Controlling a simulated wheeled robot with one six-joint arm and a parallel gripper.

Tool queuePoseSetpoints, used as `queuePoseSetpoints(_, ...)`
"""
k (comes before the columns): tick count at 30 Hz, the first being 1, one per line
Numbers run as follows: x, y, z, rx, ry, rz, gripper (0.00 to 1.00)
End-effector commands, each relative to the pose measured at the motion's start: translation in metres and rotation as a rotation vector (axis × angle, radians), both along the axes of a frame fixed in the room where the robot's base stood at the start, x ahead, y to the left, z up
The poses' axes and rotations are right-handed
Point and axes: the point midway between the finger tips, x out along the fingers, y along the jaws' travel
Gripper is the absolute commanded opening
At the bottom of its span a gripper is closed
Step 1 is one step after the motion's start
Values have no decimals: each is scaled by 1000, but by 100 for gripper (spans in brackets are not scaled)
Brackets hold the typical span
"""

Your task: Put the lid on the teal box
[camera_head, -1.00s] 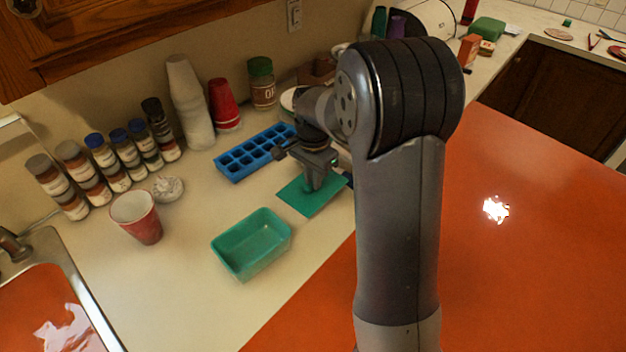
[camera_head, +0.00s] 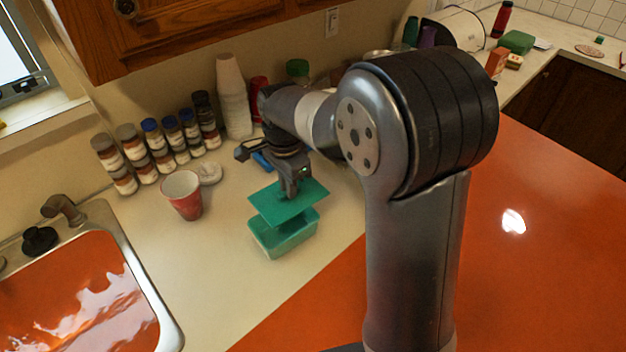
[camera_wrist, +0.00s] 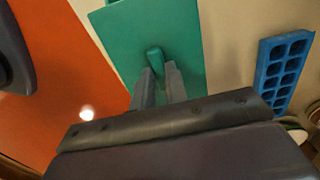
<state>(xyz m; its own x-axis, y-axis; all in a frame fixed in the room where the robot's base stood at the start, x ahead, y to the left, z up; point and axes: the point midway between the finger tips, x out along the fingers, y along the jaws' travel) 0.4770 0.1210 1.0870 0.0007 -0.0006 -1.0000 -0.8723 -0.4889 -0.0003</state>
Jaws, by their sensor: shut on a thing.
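The teal lid (camera_head: 272,204) is a flat rectangular plate with a small knob on top. My gripper (camera_head: 290,190) is shut on the lid's knob and holds the lid level or nearly so above the teal box. The open teal box (camera_head: 284,240) stands on the counter with its front part showing; the lid hides part of its opening. In the wrist view the lid (camera_wrist: 185,30) lies beyond my gripper (camera_wrist: 158,72), whose fingers grip the knob. The box is mostly hidden in the wrist view.
A red cup (camera_head: 184,196) stands left of the box, with several spice jars (camera_head: 150,150) and a stack of white cups (camera_head: 233,95) behind. The sink (camera_head: 80,280) is at the left. A blue tray (camera_wrist: 283,68) lies near the lid. Counter in front of the cup is clear.

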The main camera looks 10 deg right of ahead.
Motion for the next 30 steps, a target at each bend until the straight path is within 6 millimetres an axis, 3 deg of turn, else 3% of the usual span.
queuePoseSetpoints(4,-6,13,8,0,-1,-8,1)
queuePoseSetpoints(11,-7,15,0,0,0,-12,1)
queuePoseSetpoints(30,-7,15,-55,0,1,-11,1)
